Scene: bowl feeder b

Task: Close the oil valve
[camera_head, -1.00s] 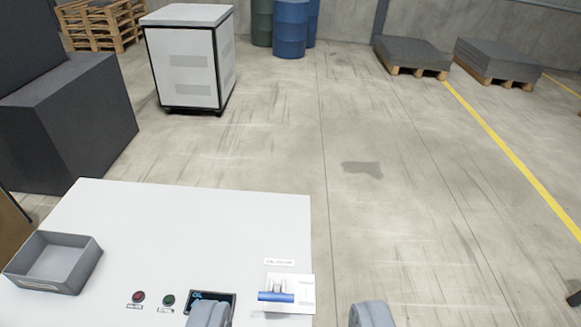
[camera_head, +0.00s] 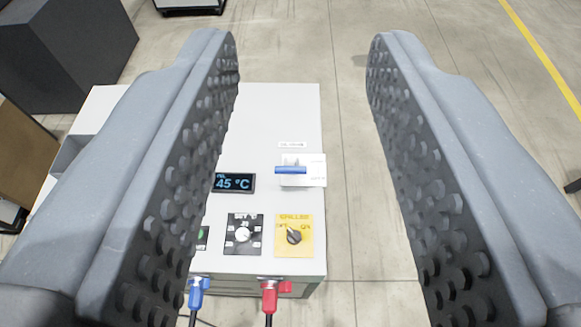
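The oil valve is a blue lever handle (camera_head: 290,170) on a white plate (camera_head: 315,163) near the right edge of the white cabinet top (camera_head: 270,115). The handle lies crosswise, left to right in the picture. A small label (camera_head: 292,144) sits just behind it; its print is too small to read surely. My gripper (camera_head: 303,45) is open, with two grey studded fingers wide apart and nothing between them. The fingers appear above the cabinet, and the valve shows in the gap between them, apart from both.
Near the valve are a display (camera_head: 234,183) reading 45 °C, a black dial (camera_head: 243,233) and a yellow chiller switch (camera_head: 293,235). Blue (camera_head: 197,291) and red (camera_head: 269,295) connectors with cables stick out in front. A dark box (camera_head: 75,50) stands at left.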

